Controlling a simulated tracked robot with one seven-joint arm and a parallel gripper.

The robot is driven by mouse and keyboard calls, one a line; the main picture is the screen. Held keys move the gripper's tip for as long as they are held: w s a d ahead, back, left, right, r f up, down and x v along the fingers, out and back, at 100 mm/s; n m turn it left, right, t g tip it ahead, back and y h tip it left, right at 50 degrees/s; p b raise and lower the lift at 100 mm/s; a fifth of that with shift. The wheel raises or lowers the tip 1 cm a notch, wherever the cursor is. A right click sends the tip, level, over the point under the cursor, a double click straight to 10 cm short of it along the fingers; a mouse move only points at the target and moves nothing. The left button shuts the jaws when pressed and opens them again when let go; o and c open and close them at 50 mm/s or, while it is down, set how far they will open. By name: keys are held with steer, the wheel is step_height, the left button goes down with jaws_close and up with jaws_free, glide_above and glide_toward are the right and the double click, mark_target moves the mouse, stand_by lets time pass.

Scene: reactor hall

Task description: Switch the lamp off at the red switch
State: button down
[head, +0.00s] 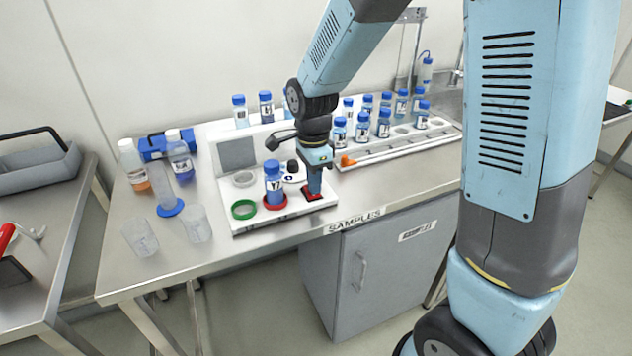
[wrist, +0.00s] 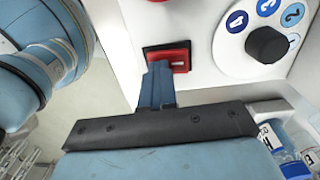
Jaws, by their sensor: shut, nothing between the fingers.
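The red switch (head: 313,194) sits on the front right of a white panel on the steel bench. In the wrist view the red switch (wrist: 178,58) sits in a dark frame, marked with a short light bar. My gripper (head: 314,190) is shut and empty, pointing down at the switch. In the wrist view its fingertips (wrist: 158,66) overlap the switch's left part; I cannot tell whether they touch it. I cannot make out a lit lamp in either view.
A blue-capped bottle (head: 273,183) stands in a red ring beside the switch, left of my gripper. A green ring (head: 244,209) lies further left. A black knob (wrist: 266,45) on a numbered dial is close by. A bottle rack (head: 395,150) stands right.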

steer(key=shift+w+f, duration=0.15)
steer(key=shift+w, duration=0.2)
steer(key=shift+w+a+f, duration=0.1)
steer(key=shift+w, duration=0.2)
steer(key=shift+r, duration=0.25)
step_height(320, 180, up, 14)
steer(key=shift+w+a, duration=0.2)
steer(key=shift+w, duration=0.2)
